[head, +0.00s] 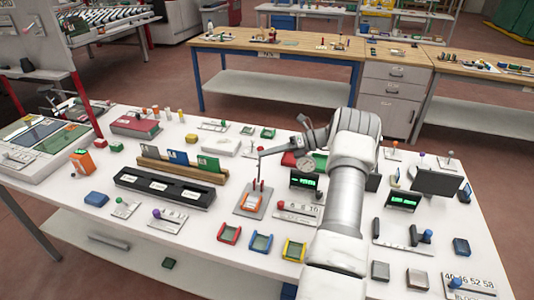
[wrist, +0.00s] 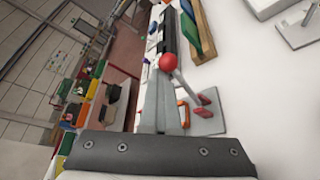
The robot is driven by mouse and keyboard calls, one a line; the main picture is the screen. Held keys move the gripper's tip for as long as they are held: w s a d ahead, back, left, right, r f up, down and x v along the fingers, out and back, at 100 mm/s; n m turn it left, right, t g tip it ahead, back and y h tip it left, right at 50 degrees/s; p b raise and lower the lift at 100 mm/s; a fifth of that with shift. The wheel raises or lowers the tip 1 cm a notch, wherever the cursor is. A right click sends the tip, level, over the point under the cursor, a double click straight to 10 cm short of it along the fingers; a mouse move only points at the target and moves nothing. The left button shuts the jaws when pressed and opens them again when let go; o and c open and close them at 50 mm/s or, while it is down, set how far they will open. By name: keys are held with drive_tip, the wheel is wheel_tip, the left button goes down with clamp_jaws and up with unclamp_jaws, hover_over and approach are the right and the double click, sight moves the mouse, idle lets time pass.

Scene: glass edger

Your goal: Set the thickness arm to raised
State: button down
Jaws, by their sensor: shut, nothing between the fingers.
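I take the thickness arm to be the thin grey lever (head: 258,170) on a small grey plate (head: 241,211) with an orange frame (head: 250,202) and two red-tipped pegs. The lever stands up from the plate in the head view. In the wrist view the lever (wrist: 185,82) carries a red ball (wrist: 167,62) at its end, and the plate (wrist: 207,126) lies to its lower right. My gripper (head: 263,153) is shut and empty, pointing left, with its tips at the lever's upper end. In the wrist view my gripper (wrist: 156,85) ends just below the ball; I cannot tell whether they touch.
A black rack (head: 165,187) and a wooden file holder (head: 180,168) stand left of the plate. Red, blue and yellow trays (head: 261,243) lie in front. Small green displays (head: 303,181) stand to the right. The white table is crowded, with narrow gaps.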

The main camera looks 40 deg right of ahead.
drive_tip(key=shift+d+r, duration=0.15)
drive_tip(key=b+v, duration=0.2)
drive_tip(key=v, duration=1.5)
drive_tip(key=shift+s, duration=0.15)
